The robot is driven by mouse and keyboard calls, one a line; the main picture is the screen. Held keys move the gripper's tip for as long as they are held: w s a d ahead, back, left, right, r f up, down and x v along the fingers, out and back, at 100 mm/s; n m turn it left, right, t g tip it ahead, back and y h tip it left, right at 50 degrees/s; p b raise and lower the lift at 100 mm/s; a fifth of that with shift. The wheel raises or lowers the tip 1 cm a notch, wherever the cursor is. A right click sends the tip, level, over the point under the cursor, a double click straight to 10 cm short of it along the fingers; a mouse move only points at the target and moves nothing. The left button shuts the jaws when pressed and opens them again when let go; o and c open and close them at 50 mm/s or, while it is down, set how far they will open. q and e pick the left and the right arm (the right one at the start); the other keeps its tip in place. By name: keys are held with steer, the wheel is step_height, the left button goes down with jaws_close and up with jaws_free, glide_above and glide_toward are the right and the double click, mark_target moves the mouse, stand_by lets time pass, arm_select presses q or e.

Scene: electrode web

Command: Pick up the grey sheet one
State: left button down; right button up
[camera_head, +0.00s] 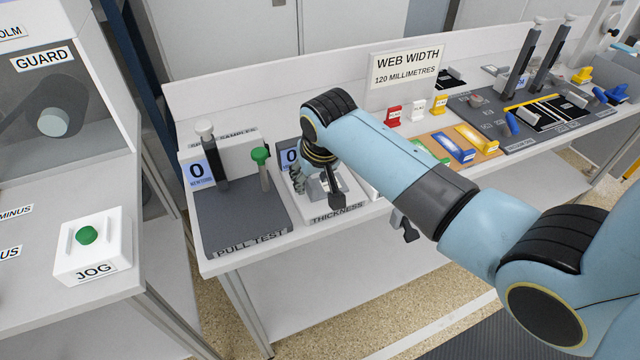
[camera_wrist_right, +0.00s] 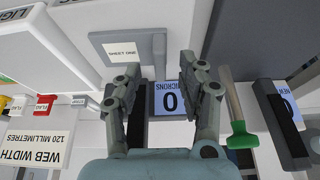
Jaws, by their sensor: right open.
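A flat grey piece with a white label (camera_wrist_right: 124,48), its upside-down print too small to read surely, lies on the white thickness stand in the right wrist view. I take it for grey sheet one. In the head view, a small grey patch (camera_head: 319,186) shows on the thickness stand (camera_head: 336,213), partly hidden by my fingers. My right gripper (camera_head: 320,188) is low over this stand. In the right wrist view my right gripper (camera_wrist_right: 161,64) has its fingers apart, with nothing seen held between them. My left gripper is not in view.
The pull test stand (camera_head: 240,222) with a green-topped lever (camera_head: 260,156) is left of the thickness stand. A jog button box (camera_head: 92,246) is on the left bench.

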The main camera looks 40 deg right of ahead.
steer(key=x, duration=0.3)
steer(key=shift+r, duration=0.1)
jaws_close()
